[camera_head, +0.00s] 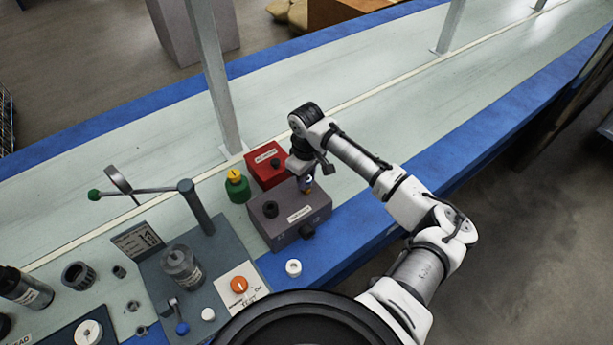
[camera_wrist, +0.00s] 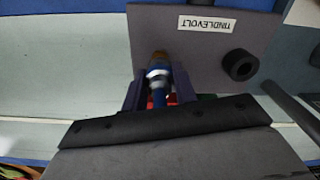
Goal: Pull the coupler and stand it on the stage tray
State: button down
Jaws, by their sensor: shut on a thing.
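My gripper (camera_head: 308,183) is over the far right part of the grey TINDLEVOLT box (camera_head: 285,232). In the wrist view my gripper (camera_wrist: 159,88) is shut on the coupler (camera_wrist: 158,72), a small blue piece with a pale metal band and a brass-coloured end. The brass end lies against the face of the grey box (camera_wrist: 205,50) in that view; I cannot tell if it is seated or just clear. In the head view the coupler is mostly hidden by my gripper. I cannot make out for certain which surface is the stage tray.
A red box (camera_head: 266,163) and a green knob with a yellow top (camera_head: 237,185) stand beside the grey box. A post with a lever (camera_head: 197,208), a clear jar (camera_head: 180,265) and an orange knob (camera_head: 239,284) are left. A white ring (camera_head: 293,267) lies near the blue edge.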

aim_at(307, 177)
jog(key=shift+r+p, duration=1.2)
jog(key=shift+r, duration=0.4)
jog(key=shift+s+f, duration=0.1)
